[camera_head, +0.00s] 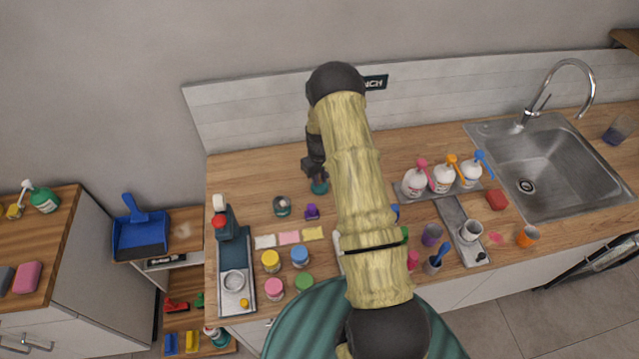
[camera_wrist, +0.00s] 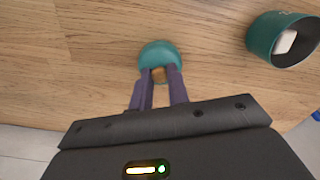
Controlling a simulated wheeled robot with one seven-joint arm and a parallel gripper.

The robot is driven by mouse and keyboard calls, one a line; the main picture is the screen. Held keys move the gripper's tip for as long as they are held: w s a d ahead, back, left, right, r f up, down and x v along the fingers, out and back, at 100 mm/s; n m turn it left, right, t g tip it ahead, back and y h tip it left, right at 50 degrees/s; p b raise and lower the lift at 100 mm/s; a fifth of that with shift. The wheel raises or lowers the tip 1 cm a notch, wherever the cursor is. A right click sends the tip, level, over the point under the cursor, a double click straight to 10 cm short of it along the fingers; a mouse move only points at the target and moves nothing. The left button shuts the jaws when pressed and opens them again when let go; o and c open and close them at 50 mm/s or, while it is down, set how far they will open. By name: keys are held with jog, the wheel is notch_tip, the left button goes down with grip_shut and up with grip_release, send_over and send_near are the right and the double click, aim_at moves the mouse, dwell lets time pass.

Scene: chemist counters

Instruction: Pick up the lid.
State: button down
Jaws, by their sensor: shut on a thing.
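The teal round lid (camera_wrist: 159,52) is at my fingertips in the wrist view, with a small tan knob between the fingers. In the head view the lid (camera_head: 320,188) shows just below my gripper (camera_head: 317,172), over the wooden counter. My gripper (camera_wrist: 159,75) is shut on the lid by its knob. I cannot tell whether the lid touches the counter or is just above it. A teal open jar (camera_wrist: 272,42) with a pale block inside stands to the right in the wrist view; it also shows in the head view (camera_head: 282,207), left of the gripper.
A purple item (camera_head: 312,211) stands near the jar. Colored cards and small jars, such as a yellow one (camera_head: 271,262), lie nearer the front. White bottles (camera_head: 415,183) stand on a tray at right, before the sink (camera_head: 560,190). Bare counter lies behind the jar.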

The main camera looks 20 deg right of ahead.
aim_at(320, 180)
notch_tip(320, 180, up, 7)
jog(key=shift+r+b, duration=0.2)
jog(key=shift+b, duration=1)
jog(key=shift+w+r, duration=0.1)
